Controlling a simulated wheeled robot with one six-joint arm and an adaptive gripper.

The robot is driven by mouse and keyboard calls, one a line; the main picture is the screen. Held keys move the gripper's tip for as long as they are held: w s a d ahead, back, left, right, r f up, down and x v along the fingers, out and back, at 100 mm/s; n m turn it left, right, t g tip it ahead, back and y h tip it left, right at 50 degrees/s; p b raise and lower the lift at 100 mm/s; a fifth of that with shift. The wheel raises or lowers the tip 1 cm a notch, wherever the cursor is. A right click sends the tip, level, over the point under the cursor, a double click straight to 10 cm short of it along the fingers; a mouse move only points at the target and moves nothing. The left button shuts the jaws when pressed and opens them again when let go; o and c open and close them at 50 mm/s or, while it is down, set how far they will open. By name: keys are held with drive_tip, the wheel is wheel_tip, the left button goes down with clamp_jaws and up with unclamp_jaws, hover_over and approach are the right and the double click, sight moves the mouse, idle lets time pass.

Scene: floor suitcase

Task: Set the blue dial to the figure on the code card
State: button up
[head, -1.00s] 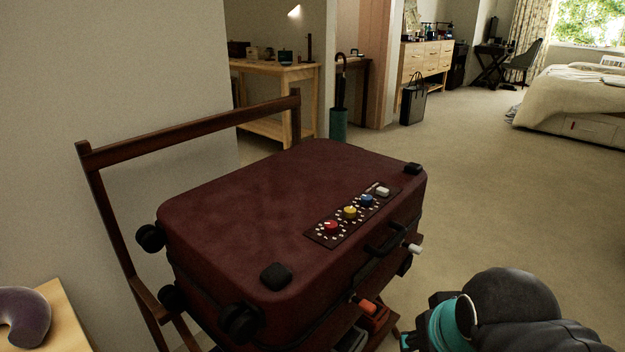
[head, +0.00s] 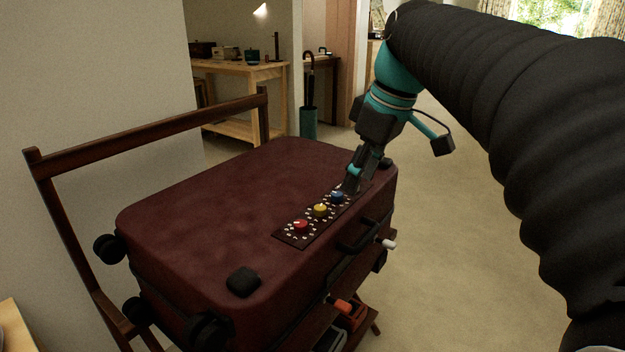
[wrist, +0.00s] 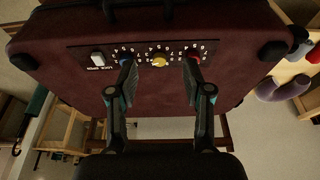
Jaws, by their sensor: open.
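The blue dial (head: 338,197) is the far one of three dials on a dark panel (head: 290,239) on top of the maroon suitcase (head: 220,200). In the wrist view the blue dial (wrist: 124,60) is partly hidden by the left finger, so its setting cannot be read. My gripper (head: 350,187) is open and points down close to the blue dial at the panel's far end. In the wrist view its fingers (wrist: 160,72) are spread wide, overlapping the blue and red dials in the picture. Contact cannot be told. No code card can be made out.
The yellow dial (head: 320,210) and red dial (head: 300,225) are beside the blue one. A white slider (wrist: 98,57) marked lock and open sits at the panel's end. The suitcase handle (head: 358,240) runs along the near edge. A wooden rack (head: 150,130) holds the suitcase.

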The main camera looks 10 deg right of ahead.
sight(338, 193)
drive_tip(key=w+d+r+n+g+y+b, duration=0.15)
drive_tip(key=w+d+r+n, duration=0.3)
drive_tip(key=w+n, duration=0.5)
drive_tip(key=shift+m+g+y, duration=0.25)
drive_tip(key=shift+g, duration=0.2)
drive_tip(key=b+x, duration=0.2)
drive_tip(key=x, duration=0.2)
drive_tip(key=b+x, duration=0.2)
drive_tip(key=x, duration=0.3)
drive_tip(key=w+b+x, duration=0.1)
drive_tip(key=x, duration=0.3)
drive_tip(key=shift+f+b, duration=0.3)
drive_tip(key=shift+b, duration=0.1)
drive_tip(key=shift+s, duration=0.1)
clamp_jaws()
